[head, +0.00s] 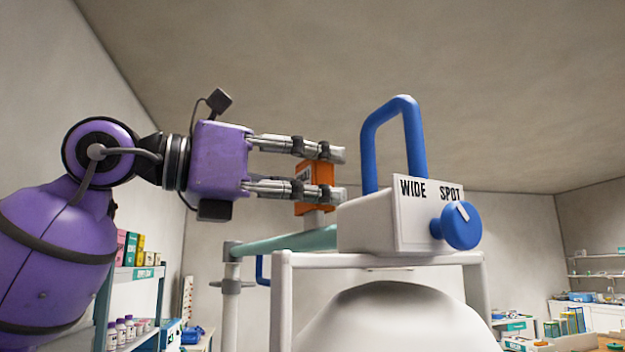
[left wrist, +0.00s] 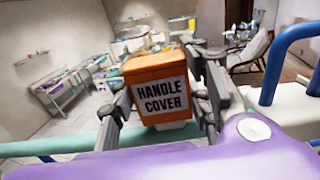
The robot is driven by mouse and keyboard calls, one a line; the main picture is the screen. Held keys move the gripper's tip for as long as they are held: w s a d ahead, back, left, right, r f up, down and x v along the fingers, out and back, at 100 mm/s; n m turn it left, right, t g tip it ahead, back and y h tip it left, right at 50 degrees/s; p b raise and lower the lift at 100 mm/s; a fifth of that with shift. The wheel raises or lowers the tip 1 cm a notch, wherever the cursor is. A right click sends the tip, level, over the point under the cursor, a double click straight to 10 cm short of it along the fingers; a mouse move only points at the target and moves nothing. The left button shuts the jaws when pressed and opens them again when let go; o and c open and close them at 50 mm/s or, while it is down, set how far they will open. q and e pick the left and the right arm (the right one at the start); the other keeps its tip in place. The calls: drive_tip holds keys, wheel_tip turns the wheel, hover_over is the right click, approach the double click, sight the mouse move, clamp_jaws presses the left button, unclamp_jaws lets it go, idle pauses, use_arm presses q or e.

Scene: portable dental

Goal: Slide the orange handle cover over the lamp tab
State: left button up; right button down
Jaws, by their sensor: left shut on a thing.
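The orange handle cover (head: 313,174) is between the fingers of my left gripper (head: 336,174), which is shut on it. In the left wrist view the cover (left wrist: 160,75) shows its white HANDLE COVER label, upright, with a finger on each side. A pale stub, which looks like the lamp tab (head: 313,217), stands directly below the cover above the teal bar. A little of it shows under the cover in the left wrist view (left wrist: 172,126). I cannot tell how far the cover is over the tab. My right gripper is not in view.
The white lamp box (head: 400,214), marked WIDE SPOT, with a blue knob (head: 461,226) and blue loop handle (head: 415,140), stands just right of my fingertips. The teal bar (head: 285,243) and white frame (head: 280,312) are below. Shelves (head: 138,271) stand at the left.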

use_arm(q)
drive_tip(key=shift+f, duration=0.6)
idle(0.3)
drive_tip(key=o, duration=0.9)
drive_tip(key=v, duration=1.2)
drive_tip(key=shift+s, duration=0.1)
